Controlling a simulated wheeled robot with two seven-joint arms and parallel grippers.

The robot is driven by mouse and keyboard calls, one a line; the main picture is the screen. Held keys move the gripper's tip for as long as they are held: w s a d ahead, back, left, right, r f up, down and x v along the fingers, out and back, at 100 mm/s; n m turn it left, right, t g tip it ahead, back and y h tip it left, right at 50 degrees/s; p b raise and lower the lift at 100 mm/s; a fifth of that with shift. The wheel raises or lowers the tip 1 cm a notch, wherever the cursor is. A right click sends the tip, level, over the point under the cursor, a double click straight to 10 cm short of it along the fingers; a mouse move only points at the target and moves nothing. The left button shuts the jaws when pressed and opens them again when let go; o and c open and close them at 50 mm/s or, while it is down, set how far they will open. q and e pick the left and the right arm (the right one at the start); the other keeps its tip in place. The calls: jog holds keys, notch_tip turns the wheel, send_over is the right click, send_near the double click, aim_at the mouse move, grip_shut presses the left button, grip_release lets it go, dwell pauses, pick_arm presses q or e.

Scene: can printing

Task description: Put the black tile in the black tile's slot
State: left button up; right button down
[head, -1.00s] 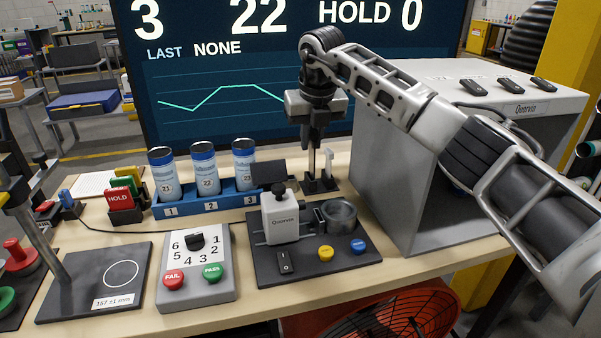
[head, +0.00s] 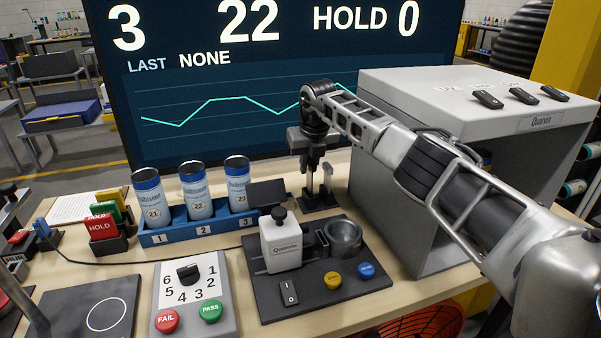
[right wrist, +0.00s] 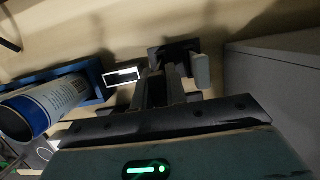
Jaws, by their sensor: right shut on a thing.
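My right gripper (head: 312,186) is at the small dark tile stand (head: 322,203) behind the can fixture, fingers pointing down. It is shut on a thin dark piece, which seems to be the black tile; the fingers hide most of it. My left gripper is not in view.
A blue rack (head: 180,236) holds cans left of the gripper. A dark panel (head: 267,193) and the white-bodied fixture (head: 282,245) stand close in front. A large grey box (head: 400,190) is close on the right. The big screen (head: 220,90) rises behind.

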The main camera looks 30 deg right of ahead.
aim_at(307, 188)
jog(key=b+x, duration=0.3)
jog(key=shift+s+a+f, duration=0.1)
jog(key=shift+s+f, duration=0.2)
jog(key=shift+r, duration=0.2)
jog(key=shift+f, duration=0.25)
jog(key=c, duration=1.4)
grip_release()
jog(key=shift+r, duration=0.1)
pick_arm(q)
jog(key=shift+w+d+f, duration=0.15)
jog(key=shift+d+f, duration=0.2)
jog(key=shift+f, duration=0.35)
